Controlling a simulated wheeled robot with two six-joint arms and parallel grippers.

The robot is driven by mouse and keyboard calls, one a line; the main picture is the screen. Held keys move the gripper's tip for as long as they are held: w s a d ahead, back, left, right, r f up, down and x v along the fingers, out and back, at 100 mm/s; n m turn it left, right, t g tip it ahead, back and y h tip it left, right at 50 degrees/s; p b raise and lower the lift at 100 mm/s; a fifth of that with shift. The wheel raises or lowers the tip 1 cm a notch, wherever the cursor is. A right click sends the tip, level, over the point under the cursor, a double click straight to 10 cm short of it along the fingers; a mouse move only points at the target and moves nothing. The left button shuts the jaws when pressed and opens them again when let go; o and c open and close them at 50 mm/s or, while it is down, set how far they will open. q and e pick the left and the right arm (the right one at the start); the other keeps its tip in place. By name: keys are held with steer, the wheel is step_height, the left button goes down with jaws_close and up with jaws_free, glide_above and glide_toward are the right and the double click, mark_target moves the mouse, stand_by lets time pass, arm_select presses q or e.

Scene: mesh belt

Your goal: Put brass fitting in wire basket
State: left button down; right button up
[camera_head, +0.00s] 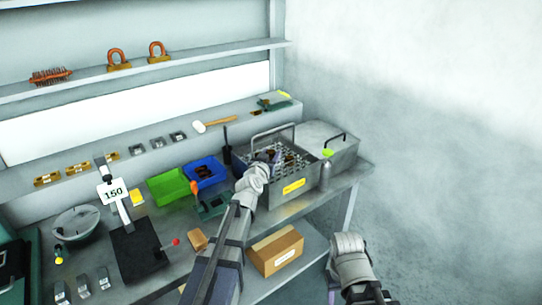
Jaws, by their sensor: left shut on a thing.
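The wire basket (312,174) is a grey mesh box with a raised handle and a yellow label, at the right end of the bench. Small brown pieces show inside it. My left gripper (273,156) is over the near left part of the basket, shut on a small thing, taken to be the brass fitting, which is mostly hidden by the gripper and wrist. Brass-coloured pieces (77,168) sit on the ledge at the left. My right arm is low at the right, off the bench; its fingers are not clear.
A grey lidded box (335,143) with a black handle stands right behind the basket. Green (168,187) and blue (205,172) bins stand to the left. A cardboard box (275,251) is on the lower shelf.

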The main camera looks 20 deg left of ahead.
arm_select(q)
steer(key=shift+f+b, duration=0.3)
steer(key=shift+f, duration=0.1)
arm_select(e)
steer(key=shift+f, duration=0.4)
arm_select(q)
steer(key=shift+c, duration=2)
jaws_free()
steer(key=shift+r, duration=0.15)
arm_select(e)
steer(key=shift+r, duration=0.15)
